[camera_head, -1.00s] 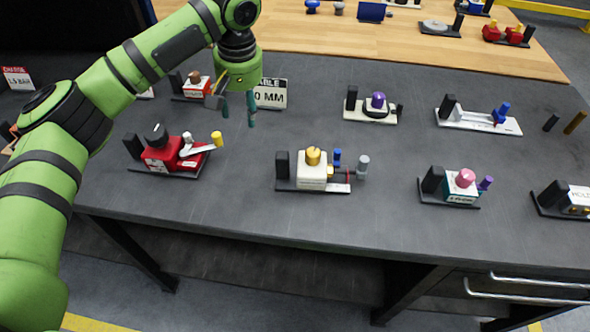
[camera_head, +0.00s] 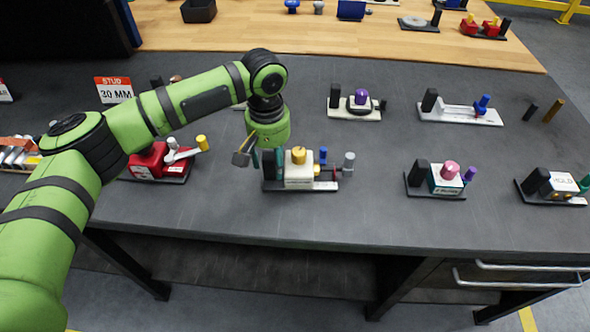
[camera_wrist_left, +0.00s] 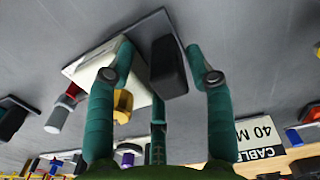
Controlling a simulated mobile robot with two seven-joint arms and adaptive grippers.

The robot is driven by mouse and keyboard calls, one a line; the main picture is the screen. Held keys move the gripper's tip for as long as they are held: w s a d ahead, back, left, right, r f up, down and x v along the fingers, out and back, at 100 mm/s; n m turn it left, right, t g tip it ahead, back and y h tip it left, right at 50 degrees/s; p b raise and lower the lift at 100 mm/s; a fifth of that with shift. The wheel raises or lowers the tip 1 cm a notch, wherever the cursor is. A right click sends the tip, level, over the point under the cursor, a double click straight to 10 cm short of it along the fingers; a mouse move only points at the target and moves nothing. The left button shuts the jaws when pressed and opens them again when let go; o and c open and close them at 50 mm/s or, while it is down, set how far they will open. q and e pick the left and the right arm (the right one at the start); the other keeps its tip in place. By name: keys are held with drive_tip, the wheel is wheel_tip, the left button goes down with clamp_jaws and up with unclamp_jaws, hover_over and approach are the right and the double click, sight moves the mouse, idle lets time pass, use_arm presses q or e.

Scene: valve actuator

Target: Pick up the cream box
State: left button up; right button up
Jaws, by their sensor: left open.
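The cream box (camera_head: 298,170) has a gold knob (camera_head: 298,155) on top and sits on a dark base plate with a black upright block at its left end. My left gripper (camera_head: 267,165) is open at that left end, pointing down, beside the box. The cream box (camera_wrist_left: 92,68) lies to the left there, partly hidden by one finger. I cannot tell whether a finger touches the block or box. My right gripper is not in view.
A red unit (camera_head: 150,162) with a yellow knob stands to the left on the grey bench. A white unit with a purple knob (camera_head: 361,97) is behind, and a pink-knobbed unit (camera_head: 447,178) is to the right. Bare bench lies between them.

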use_arm(q)
drive_tip(key=shift+f, duration=1.3)
clamp_jaws()
drive_tip(key=shift+r, duration=0.1)
wheel_tip(320, 180, up, 9)
drive_tip(key=shift+d+f, duration=0.1)
drive_tip(key=shift+f, duration=0.1)
drive_tip(key=f, duration=0.5)
drive_tip(key=shift+w+a+f, duration=0.25)
drive_tip(key=shift+w+f, duration=0.05)
drive_tip(key=shift+f, duration=1.1)
